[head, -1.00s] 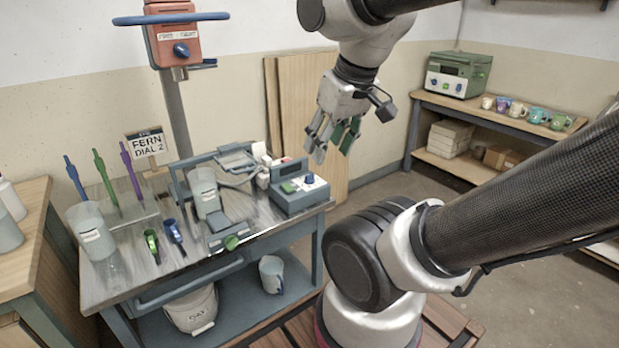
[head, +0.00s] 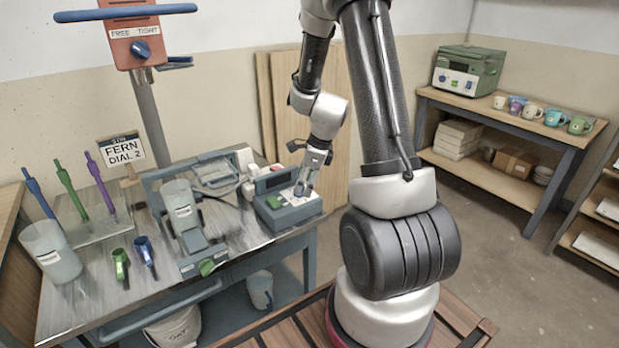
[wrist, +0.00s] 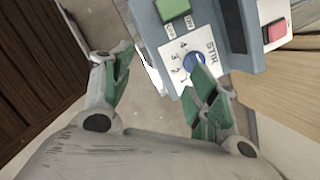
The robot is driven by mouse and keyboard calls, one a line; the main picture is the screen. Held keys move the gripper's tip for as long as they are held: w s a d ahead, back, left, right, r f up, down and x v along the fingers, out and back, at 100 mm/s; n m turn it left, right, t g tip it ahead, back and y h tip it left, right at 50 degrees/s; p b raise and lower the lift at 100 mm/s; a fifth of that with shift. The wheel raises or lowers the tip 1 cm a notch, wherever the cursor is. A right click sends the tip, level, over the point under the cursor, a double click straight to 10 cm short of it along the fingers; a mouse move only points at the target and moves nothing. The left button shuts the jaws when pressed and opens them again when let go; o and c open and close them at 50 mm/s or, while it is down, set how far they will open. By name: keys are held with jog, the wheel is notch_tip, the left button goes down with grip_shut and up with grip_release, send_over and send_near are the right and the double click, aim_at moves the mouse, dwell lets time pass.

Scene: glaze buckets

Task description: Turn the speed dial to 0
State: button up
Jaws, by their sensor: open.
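The blue speed dial (wrist: 194,63) sits on a white panel marked STIR, with numbers around it, in the wrist view. Its pointer setting is too small to read. The panel belongs to a grey-blue control box (head: 290,214) on the right end of the metal bench. My gripper (wrist: 160,62) is open, its green-padded fingers spread. The right finger is at or very near the dial, and the left finger is off to the left, beyond the panel edge. I cannot tell if anything touches. In the head view my gripper (head: 303,190) is over the box's front right and hides the dial.
A clear beaker (head: 180,204) in a stirrer stand is left of the box. A sign (head: 122,150) reads FERN DIAL 2. Wooden boards lean behind.

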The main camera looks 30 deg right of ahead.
jog(key=w+d+r+m+t+h, duration=0.1)
jog(key=w+d+m+t, duration=0.2)
jog(key=m, duration=0.5)
jog(key=shift+g, duration=0.7)
jog(key=x, duration=0.4)
jog(key=w+x, duration=0.1)
jog(key=x, duration=0.3)
jog(key=shift+r, duration=0.2)
jog(key=c, duration=1)
